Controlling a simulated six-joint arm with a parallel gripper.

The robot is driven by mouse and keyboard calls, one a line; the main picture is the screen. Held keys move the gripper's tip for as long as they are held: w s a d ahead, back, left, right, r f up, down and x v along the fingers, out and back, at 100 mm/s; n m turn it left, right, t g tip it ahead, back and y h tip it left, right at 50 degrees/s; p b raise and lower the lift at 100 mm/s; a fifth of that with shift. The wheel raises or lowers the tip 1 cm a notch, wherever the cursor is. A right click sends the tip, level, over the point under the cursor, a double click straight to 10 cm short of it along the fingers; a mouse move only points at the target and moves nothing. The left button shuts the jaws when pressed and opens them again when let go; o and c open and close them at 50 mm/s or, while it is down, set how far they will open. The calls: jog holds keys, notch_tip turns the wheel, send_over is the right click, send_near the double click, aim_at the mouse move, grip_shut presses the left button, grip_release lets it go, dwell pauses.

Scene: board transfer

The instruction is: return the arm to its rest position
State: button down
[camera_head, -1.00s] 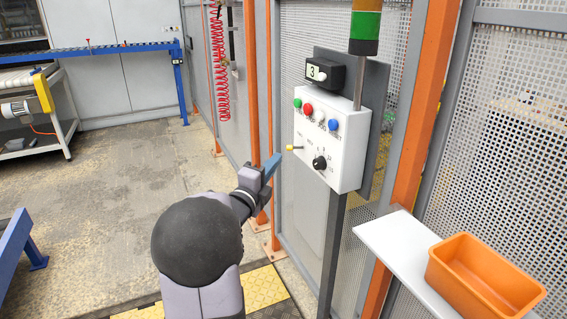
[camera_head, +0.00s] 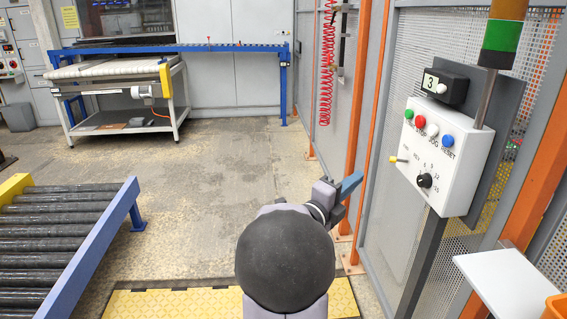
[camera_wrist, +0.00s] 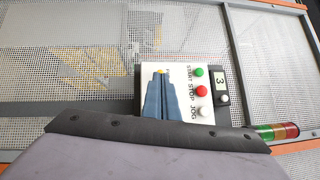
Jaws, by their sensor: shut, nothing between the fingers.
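My gripper (camera_head: 349,186) shows in the head view as blue fingers at the end of my dark arm, pointing up and right toward the control box. It is shut with nothing between the fingers and stands apart from the box in the head view. In the wrist view the shut blue fingers (camera_wrist: 162,88) overlap the face of the white control box (camera_wrist: 186,76). The control box (camera_head: 436,152) carries green, red, white and blue buttons, a yellow-tipped lever and a black dial. A display (camera_head: 445,87) above it reads 3.
A white shelf (camera_head: 510,285) and the edge of an orange bin (camera_head: 555,306) are at lower right. A roller conveyor (camera_head: 60,235) stands at left. Mesh fencing and orange posts (camera_head: 363,130) are close by my gripper. The floor (camera_head: 215,170) between conveyor and fence is clear.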

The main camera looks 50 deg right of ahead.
jog(key=w+a+f+n+t+y, duration=0.3)
jog(key=w+f+n+y, duration=0.15)
jog(key=f+n, duration=0.35)
jog(key=w+a+f+n+t+y, duration=0.35)
jog(key=w+f+n, duration=0.3)
jog(key=f, duration=0.25)
jog(key=s+a+f+n+g+y, duration=0.1)
jog(key=s+a+f+n+y, duration=0.1)
jog(key=a+f+n+y, duration=0.35)
jog(key=s+a+f+n+g+y, duration=0.1)
jog(key=s+a+f+n+y, duration=0.15)
jog(key=a, duration=0.65)
jog(key=s+a+f+n+g+y, duration=0.1)
jog(key=a+f+n+y, duration=0.3)
jog(key=a, duration=0.4)
jog(key=s+a+n+g, duration=0.3)
jog(key=s+a+n, duration=0.25)
jog(key=a, duration=0.45)
jog(key=w+a+r+n, duration=0.25)
jog(key=a+n, duration=0.35)
jog(key=a, duration=0.5)
notch_tip(320, 180, up, 21)
jog(key=p, duration=2.2)
jog(key=shift+w+t+h, duration=0.15)
jog(key=shift+t+h, duration=0.25)
jog(key=shift+t, duration=0.05)
